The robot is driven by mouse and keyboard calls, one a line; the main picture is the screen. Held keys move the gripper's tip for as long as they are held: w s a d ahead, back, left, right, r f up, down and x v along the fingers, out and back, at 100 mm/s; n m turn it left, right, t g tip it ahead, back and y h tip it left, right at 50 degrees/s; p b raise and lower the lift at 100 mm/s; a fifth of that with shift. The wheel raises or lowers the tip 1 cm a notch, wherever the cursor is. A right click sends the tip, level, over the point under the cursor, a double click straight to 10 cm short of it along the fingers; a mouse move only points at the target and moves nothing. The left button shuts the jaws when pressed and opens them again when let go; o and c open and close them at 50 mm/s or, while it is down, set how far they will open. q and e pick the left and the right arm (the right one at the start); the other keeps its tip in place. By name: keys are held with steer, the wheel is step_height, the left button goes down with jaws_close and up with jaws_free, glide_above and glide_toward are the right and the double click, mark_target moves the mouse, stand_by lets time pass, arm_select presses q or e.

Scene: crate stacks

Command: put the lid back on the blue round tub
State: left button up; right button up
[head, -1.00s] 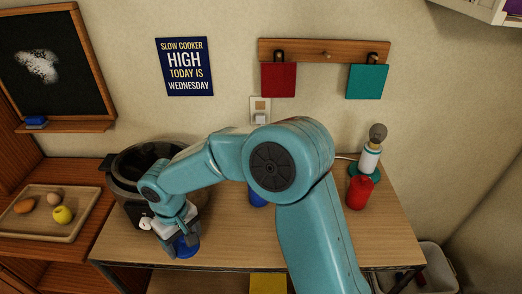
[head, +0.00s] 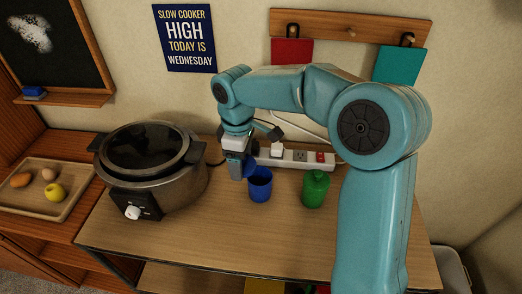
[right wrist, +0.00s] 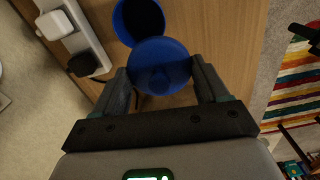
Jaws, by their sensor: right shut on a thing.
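The blue round tub (head: 260,188) stands upright on the table with its top open and dark inside. In the right wrist view the tub (right wrist: 122,28) lies just beyond the blue lid (right wrist: 160,55). My right gripper (right wrist: 156,84) is shut on the lid, a round disc with a small knob between the fingers. In the head view my right gripper (head: 243,168) is at the tub's back left, with the lid (head: 250,170) close beside the tub's rim. I cannot tell whether lid and rim touch. My left gripper is not in view.
A slow cooker (head: 150,190) stands to the left. A green lidded canister (head: 315,190) stands right of the tub. A white power strip (head: 300,158) with plugs lies behind. The table front (head: 220,235) is clear.

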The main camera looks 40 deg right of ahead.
steer(key=s+d+r+n, duration=0.2)
steer(key=d+r+n, duration=0.1)
step_height(320, 180, down, 7)
steer(key=b, duration=0.6)
steer(key=shift+d, duration=0.35)
steer(key=shift+s+r, duration=0.1)
steer(key=shift+r, duration=0.05)
stand_by(0.9)
steer(key=shift+f, duration=0.2)
stand_by(0.6)
steer(key=shift+p, duration=0.4)
stand_by(0.3)
